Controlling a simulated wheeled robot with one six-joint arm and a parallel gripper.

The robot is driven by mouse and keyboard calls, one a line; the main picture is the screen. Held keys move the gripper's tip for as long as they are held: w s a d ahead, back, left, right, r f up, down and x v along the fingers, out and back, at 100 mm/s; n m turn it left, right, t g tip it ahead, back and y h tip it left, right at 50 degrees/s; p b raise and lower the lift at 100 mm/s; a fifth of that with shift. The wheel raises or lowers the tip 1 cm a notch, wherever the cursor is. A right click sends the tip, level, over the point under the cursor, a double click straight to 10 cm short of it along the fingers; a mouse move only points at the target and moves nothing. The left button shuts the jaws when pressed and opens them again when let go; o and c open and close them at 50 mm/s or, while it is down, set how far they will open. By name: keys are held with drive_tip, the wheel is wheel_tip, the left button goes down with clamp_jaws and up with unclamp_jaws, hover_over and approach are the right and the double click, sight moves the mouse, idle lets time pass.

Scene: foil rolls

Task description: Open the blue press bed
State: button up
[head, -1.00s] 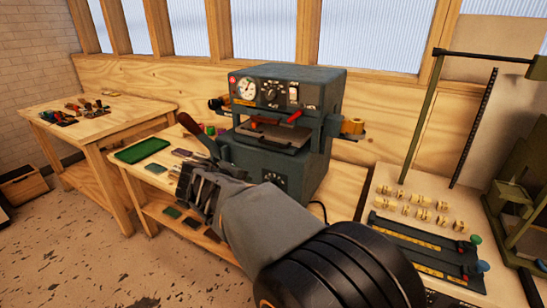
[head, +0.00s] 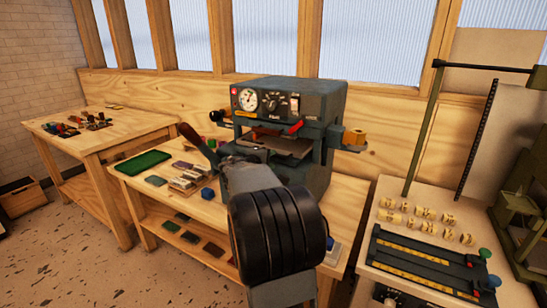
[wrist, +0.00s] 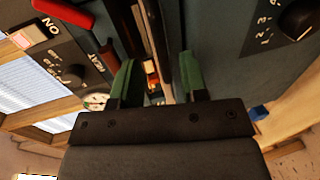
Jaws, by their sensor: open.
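The blue-grey press (head: 318,150) stands on the wooden bench in the head view, with a gauge, knobs and a red handle (head: 296,128) on its upper front. Its bed (head: 285,146) is a flat plate in the slot between the upper and lower housings. In the wrist view, my gripper (wrist: 158,72) has two green fingers apart with nothing held. The press slot and a dark upright edge, possibly the bed's, show between and beyond the fingers; I cannot tell whether they touch. The red handle (wrist: 64,12) lies at upper left there. My arm hides the press's lower front in the head view.
A dark lever with a brown grip (head: 190,134) stands at the press's left. A green tray (head: 143,162) and several small blocks lie left on the bench. A side table (head: 400,232) with spools and a rail fixture stands at right.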

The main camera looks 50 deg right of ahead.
sight(275, 157)
drive_tip(key=shift+x, duration=1.8)
drive_tip(key=shift+c, duration=0.5)
clamp_jaws()
drive_tip(key=shift+s, duration=0.1)
